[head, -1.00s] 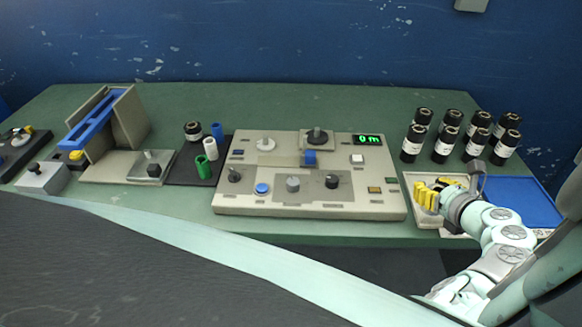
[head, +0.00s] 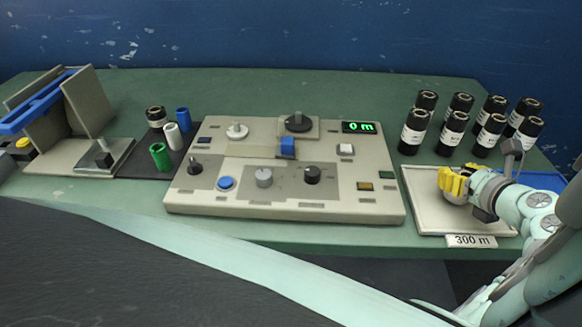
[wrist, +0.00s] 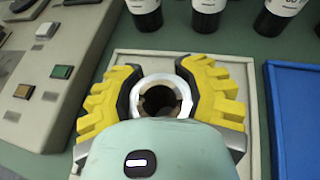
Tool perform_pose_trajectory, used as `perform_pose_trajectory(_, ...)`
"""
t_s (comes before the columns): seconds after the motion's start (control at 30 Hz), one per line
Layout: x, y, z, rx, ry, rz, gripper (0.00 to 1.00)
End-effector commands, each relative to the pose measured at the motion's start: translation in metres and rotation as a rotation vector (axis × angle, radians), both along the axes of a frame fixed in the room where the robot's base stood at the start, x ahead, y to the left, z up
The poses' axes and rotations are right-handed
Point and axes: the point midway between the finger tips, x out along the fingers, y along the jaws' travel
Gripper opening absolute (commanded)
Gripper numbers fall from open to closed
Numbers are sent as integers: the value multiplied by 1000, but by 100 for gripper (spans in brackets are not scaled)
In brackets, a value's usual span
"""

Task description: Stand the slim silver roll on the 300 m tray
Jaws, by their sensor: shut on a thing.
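My gripper (head: 455,184) is over the 300 m tray (head: 425,212), a pale, flat tray with a "300 m" label (head: 471,241) on its front edge. In the wrist view my gripper's yellow fingers (wrist: 161,95) are shut on the silver roll (wrist: 160,79), one on each side. Its round silver rim and dark hollow core face the camera, so it looks upright. The tray (wrist: 125,61) shows behind and around the fingers. The roll's lower part is hidden, and I cannot tell whether it touches the tray.
Several black rolls with white labels (head: 414,134) stand just behind the tray. A blue tray (head: 543,180) lies to its right. The control panel (head: 285,180), reading "0 m", is to its left. Green, white and blue cores (head: 173,136) stand farther left.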

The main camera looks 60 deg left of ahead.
Motion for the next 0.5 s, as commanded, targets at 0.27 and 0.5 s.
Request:
perform_pose_trajectory(0.27, -3, 1, -2, 1, 0, 4, 0)
perform_pose_trajectory(0.5, -2, 1, -5, 0, 0, 3, 42)
